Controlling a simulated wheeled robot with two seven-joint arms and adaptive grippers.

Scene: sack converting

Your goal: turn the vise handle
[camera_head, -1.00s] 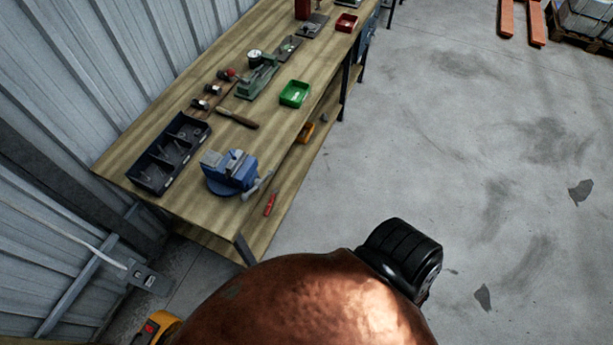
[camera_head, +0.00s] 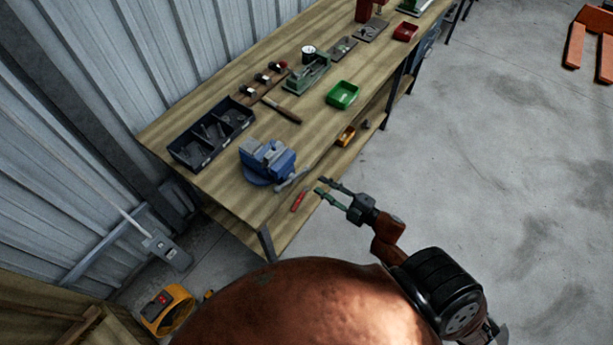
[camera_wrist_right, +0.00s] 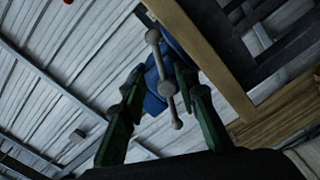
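The blue vise (camera_head: 267,161) is mounted at the near end of the workbench. Its grey handle (camera_head: 292,180) sticks out at the vise's front, over the bench's front edge. My right gripper (camera_head: 322,187) is open and empty, pointing at the handle, a short gap to its right. In the right wrist view the vise (camera_wrist_right: 157,90) and its handle bar (camera_wrist_right: 166,84), with a ball at each end, appear between the spread green fingers of this gripper (camera_wrist_right: 160,82). The depth gap is hard to tell there. My left gripper is out of view.
On the workbench (camera_head: 225,190) are a dark divided bin (camera_head: 212,133), a green tray (camera_head: 342,95) and a wooden-handled tool (camera_head: 282,110). A red-handled tool (camera_head: 299,200) lies by the front edge. A yellow-orange device (camera_head: 168,309) stands lower left.

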